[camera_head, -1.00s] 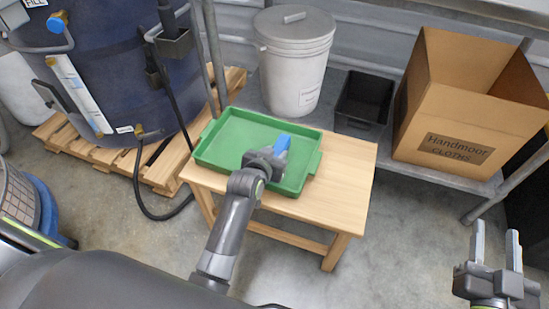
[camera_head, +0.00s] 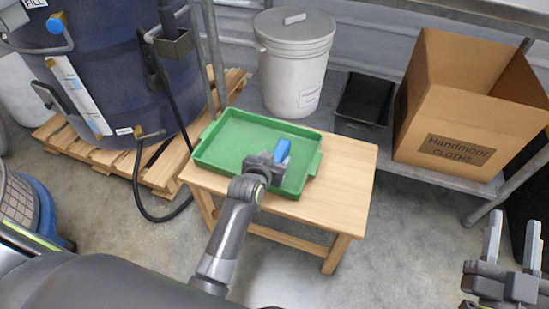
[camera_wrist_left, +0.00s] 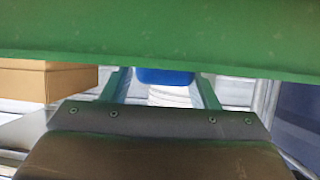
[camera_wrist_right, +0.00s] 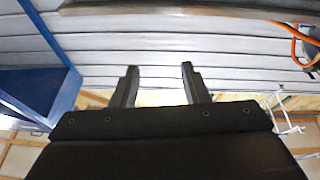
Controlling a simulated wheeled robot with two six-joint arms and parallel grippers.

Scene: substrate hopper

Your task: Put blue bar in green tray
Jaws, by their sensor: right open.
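The blue bar (camera_head: 282,153) is between the fingers of my left gripper (camera_head: 277,158), over the near right part of the green tray (camera_head: 230,125). In the left wrist view the bar (camera_wrist_left: 165,77) fills the space between the two fingers, and my left gripper appears shut on it. Green tray surface (camera_wrist_left: 160,25) spans the top of that view. I cannot tell whether the bar touches the tray floor. My right gripper (camera_head: 512,243) is open and empty at the lower right; its fingers are apart in the right wrist view (camera_wrist_right: 157,85).
The tray sits on a small wooden table (camera_head: 345,170). Behind are a lidded white bucket (camera_head: 295,65), a black bin (camera_head: 365,98) and a cardboard box (camera_head: 440,130). A dark blue drum (camera_head: 100,65) stands on a pallet (camera_head: 60,135) at left. The table's right end is bare.

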